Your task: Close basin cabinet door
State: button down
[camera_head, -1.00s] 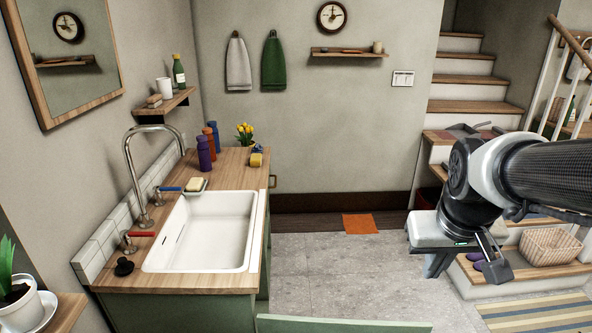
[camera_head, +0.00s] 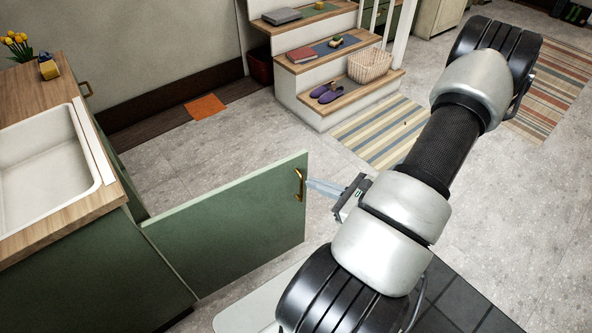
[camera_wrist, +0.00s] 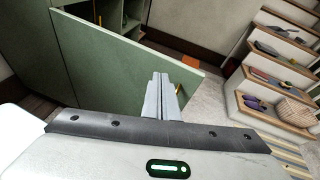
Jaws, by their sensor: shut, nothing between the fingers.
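The basin cabinet door (camera_head: 232,226) is a green panel that stands swung wide open from the cabinet under the basin. A brass handle (camera_head: 299,185) is near its free edge. My gripper (camera_head: 311,187) is shut and empty, with its fingertips close to the handle and the free edge. I cannot tell whether they touch. In the wrist view the shut fingers (camera_wrist: 158,96) point at the door (camera_wrist: 115,68), and the handle (camera_wrist: 178,89) shows just right of them. The open cabinet interior (camera_wrist: 120,14) shows behind the door.
The white basin (camera_head: 45,160) sits in a wooden counter (camera_head: 85,210) at the left. Steps (camera_head: 312,70) with slippers and a wicker basket (camera_head: 370,65) stand at the back. A striped rug (camera_head: 380,130) lies before them. Grey floor (camera_head: 250,140) beyond the door is clear.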

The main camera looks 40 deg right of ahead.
jog(key=s+d+f+m+h, duration=0.2)
jog(key=d+f+m+h, duration=0.2)
jog(key=f+m, duration=0.1)
jog(key=b, duration=0.3)
send_near(299, 164)
jog(key=shift+t, duration=0.4)
jog(key=x, duration=0.2)
jog(key=f+x, duration=0.1)
jog(key=x, duration=0.2)
jog(key=shift+w, duration=0.4)
jog(key=shift+w+d, duration=0.1)
